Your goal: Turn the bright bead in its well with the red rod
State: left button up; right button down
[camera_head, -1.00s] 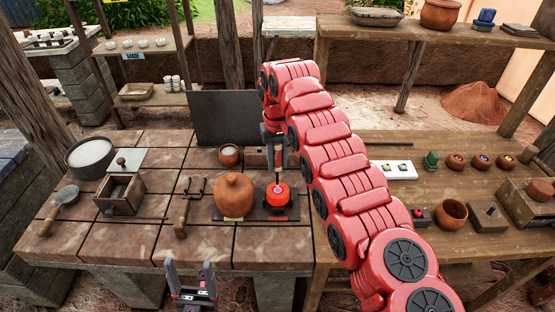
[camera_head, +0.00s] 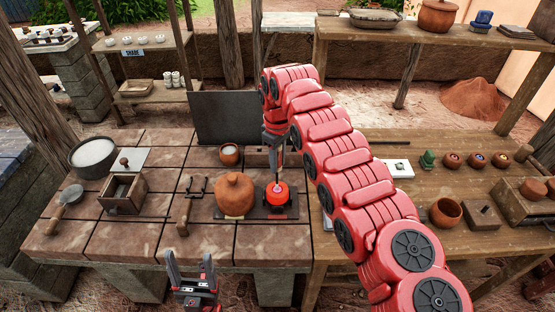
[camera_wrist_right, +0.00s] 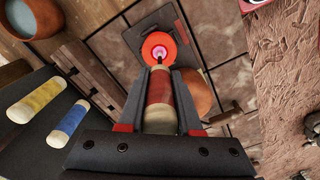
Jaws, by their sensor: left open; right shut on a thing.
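The glowing orange-red well (camera_head: 277,195) sits on a dark plate (camera_head: 256,212) on the tiled bench. The bright pinkish bead (camera_wrist_right: 159,52) lies in its middle. My right gripper (camera_head: 274,145) is above the well, shut on the red rod (camera_wrist_right: 160,88); its jaws (camera_wrist_right: 158,105) flank the red band. The rod points down at the bead, its tip at or very near it; I cannot tell whether they touch. My left gripper (camera_head: 191,260) is open and empty in front of the bench's near edge.
A brown clay dome (camera_head: 234,194) stands just left of the well. A dark upright panel (camera_head: 226,118) and small pot (camera_head: 229,154) are behind. Yellow (camera_wrist_right: 36,99) and blue (camera_wrist_right: 68,124) rods lie at one side. A wooden table (camera_head: 455,180) holds bowls at right.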

dwell(0.4)
jog(key=shift+f+m+b, duration=0.15)
jog(key=shift+m+b, duration=0.35)
jog(key=shift+b, duration=0.1)
jog(key=shift+m+b, duration=0.7)
jog(key=shift+m, duration=0.5)
jog(key=shift+m+b, duration=0.6)
jog(key=shift+m, duration=0.6)
jog(key=shift+r+m, duration=0.2)
jog(key=shift+m, duration=0.9)
jog(key=shift+b, duration=0.35)
